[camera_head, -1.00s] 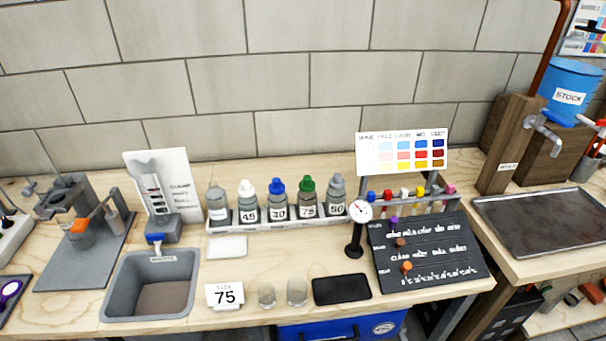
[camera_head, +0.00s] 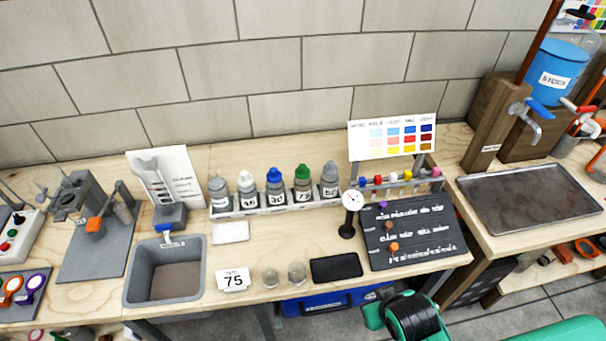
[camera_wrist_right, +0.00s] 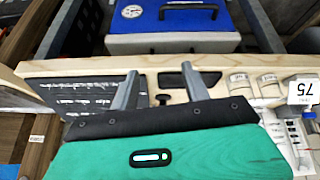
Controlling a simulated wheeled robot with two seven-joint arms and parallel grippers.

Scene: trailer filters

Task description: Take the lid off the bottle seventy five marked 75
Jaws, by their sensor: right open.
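The bottle marked 75 (camera_head: 303,193) has a green lid (camera_head: 303,171) and stands upright in a white rack (camera_head: 262,213) at the back of the bench. The lid sits on the bottle. A card reading 75 (camera_head: 234,280) stands near the front edge and also shows in the right wrist view (camera_wrist_right: 303,91). My right gripper (camera_wrist_right: 160,88) is open and empty, with its two grey fingers apart. In the head view my green and black right arm shows at the bottom, well in front of the rack. My left gripper is not in view.
Bottles with white, blue and grey lids flank the 75 bottle closely in the rack. Two small glasses (camera_head: 296,273) and a black pad (camera_head: 336,267) lie in front.

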